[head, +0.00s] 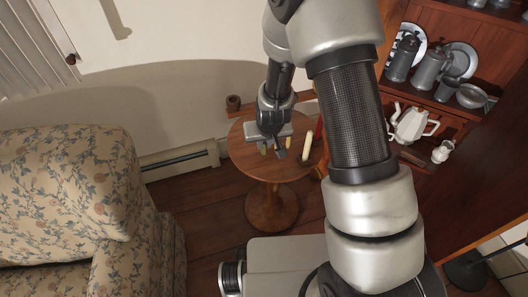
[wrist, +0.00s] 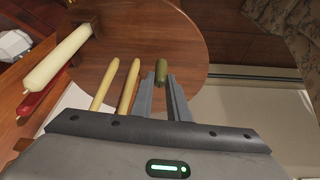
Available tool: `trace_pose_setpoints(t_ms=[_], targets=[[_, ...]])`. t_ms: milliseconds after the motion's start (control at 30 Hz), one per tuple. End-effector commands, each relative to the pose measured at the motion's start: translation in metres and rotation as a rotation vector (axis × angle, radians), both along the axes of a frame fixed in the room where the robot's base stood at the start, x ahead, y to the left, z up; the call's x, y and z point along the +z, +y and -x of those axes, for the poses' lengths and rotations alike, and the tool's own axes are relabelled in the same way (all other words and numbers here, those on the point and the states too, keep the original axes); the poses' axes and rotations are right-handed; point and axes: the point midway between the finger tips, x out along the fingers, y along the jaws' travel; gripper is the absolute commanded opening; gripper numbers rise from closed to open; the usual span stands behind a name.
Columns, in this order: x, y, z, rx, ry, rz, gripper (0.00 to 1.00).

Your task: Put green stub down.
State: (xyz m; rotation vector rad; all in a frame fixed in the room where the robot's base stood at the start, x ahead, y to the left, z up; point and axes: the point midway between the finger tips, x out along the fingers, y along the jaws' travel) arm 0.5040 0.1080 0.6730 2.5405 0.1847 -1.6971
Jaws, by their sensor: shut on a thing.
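The green stub (wrist: 161,72) is a short, dark green candle piece. In the wrist view it sits between the tips of my gripper (wrist: 162,80), which is shut on it. The round wooden table (wrist: 187,30) lies beneath. In the head view my gripper (head: 273,150) points down over the round table (head: 241,160), low near its middle. I cannot tell whether the stub touches the tabletop.
Two yellow candles (wrist: 130,88) are close left of the stub in the wrist view. A thick cream candle (wrist: 58,58) and a red candle (wrist: 35,100) are farther left. A floral armchair (head: 75,200) is left.

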Motion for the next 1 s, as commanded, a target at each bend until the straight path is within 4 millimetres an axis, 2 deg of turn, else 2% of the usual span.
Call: trace_pose_setpoints(t_ms=[267, 667, 700, 767, 1000], targets=[[-0.036, 0.000, 0.000, 0.000, 0.001, 0.000, 0.00], [-0.041, 0.000, 0.000, 0.000, -0.001, 0.000, 0.00], [-0.039, 0.000, 0.000, 0.000, -0.001, 0.000, 0.22], [-0.039, 0.000, 0.000, 0.000, -0.001, 0.000, 0.32], [-0.039, 0.000, 0.000, 0.000, 0.000, 0.000, 0.34]])
